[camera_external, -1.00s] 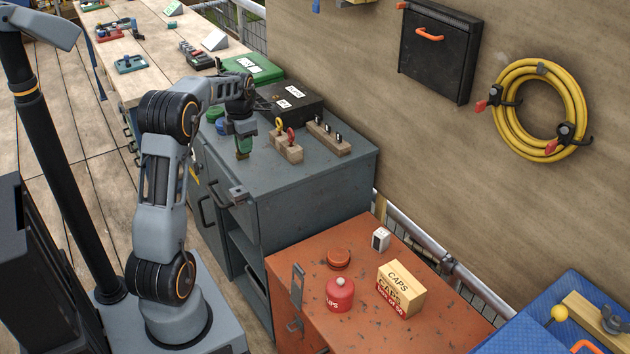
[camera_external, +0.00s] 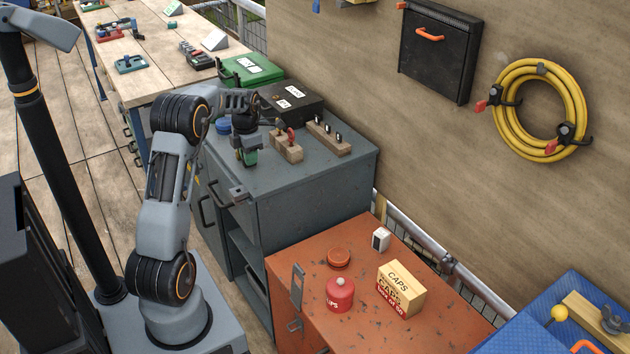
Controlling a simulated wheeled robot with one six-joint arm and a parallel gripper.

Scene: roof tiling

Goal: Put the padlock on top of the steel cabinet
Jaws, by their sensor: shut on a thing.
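My gripper (camera_external: 248,150) is shut on a small green thing (camera_external: 250,158), which looks like the padlock. The gripper hides most of it, and its shackle cannot be made out. It is over the top of the grey steel cabinet (camera_external: 315,177), toward the front left part. I cannot tell whether it touches the top or hangs just above it.
Behind the gripper stand a black case (camera_external: 291,101), a green case (camera_external: 250,69) and a blue item (camera_external: 223,126). Two wooden blocks with small tools (camera_external: 286,149) (camera_external: 329,138) stand to the right. The cabinet's front right top is clear. An orange cabinet (camera_external: 365,328) stands nearer.

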